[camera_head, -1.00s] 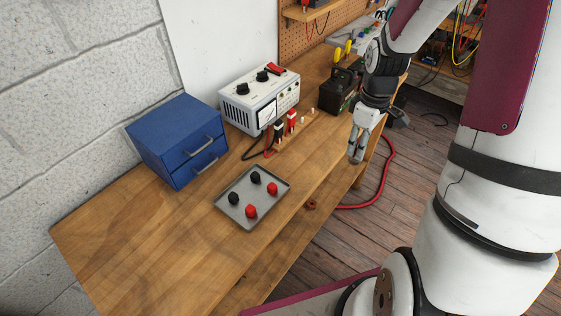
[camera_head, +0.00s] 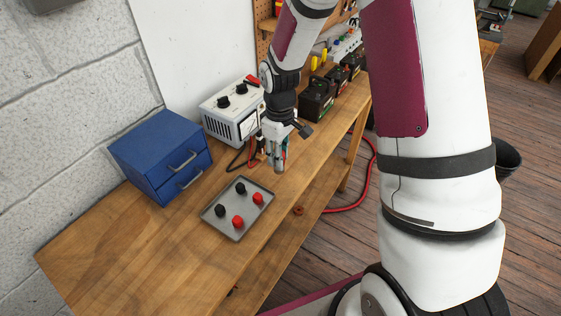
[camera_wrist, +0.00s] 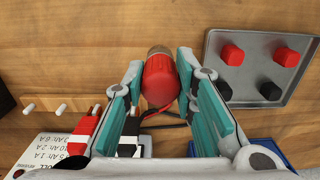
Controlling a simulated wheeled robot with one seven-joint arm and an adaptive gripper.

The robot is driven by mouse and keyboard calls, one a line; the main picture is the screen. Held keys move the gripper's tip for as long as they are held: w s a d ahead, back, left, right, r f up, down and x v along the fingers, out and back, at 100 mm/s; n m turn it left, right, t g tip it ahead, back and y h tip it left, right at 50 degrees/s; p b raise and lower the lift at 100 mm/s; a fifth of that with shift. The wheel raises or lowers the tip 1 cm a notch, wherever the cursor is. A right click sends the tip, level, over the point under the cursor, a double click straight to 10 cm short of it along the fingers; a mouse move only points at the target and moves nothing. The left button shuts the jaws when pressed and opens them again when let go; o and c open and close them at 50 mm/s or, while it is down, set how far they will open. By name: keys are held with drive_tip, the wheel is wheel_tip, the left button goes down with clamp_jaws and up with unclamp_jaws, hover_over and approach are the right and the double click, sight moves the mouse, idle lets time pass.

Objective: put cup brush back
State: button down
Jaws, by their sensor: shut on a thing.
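My gripper (camera_head: 279,165) is shut on the cup brush (camera_wrist: 161,80), a red rounded body with a brownish-grey end, held between the two teal-padded fingers in the wrist view. In the head view my gripper is over the bench, just right of the white meter box, and the brush is mostly hidden by the fingers. A wooden strip with light pegs (camera_wrist: 62,104) lies left of the brush in the wrist view. I cannot tell how far the brush is above the bench top.
A grey tray (camera_head: 213,224) with red and black knobs lies in front. The white meter box (camera_head: 228,112) with red and black clamps (camera_wrist: 82,132) stands beside my gripper. A blue drawer box (camera_head: 160,150) is at left, black batteries (camera_head: 316,98) behind. The bench's front is clear.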

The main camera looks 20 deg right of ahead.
drive_tip(key=shift+f, duration=1.4)
drive_tip(key=shift+f, duration=0.1)
drive_tip(key=c, duration=1.3)
unclamp_jaws()
drive_tip(key=shift+f, duration=0.1)
wheel_tip(320, 180, up, 12)
drive_tip(key=shift+w+r+b, duration=0.1)
drive_tip(key=shift+b, duration=0.35)
drive_tip(key=s+r+m+t, duration=0.3)
drive_tip(key=s+r, duration=0.5)
drive_tip(key=r, duration=0.5)
drive_tip(key=s+r+m+t, duration=0.1)
drive_tip(key=s+r, duration=0.1)
drive_tip(key=s, duration=0.2)
drive_tip(key=s+r+m+t, duration=0.1)
drive_tip(key=s+r, duration=0.1)
drive_tip(key=s, duration=0.3)
drive_tip(key=s+r+m, duration=0.2)
drive_tip(key=s, duration=0.3)
drive_tip(key=shift+r+t, duration=0.1)
drive_tip(key=shift+t, duration=0.3)
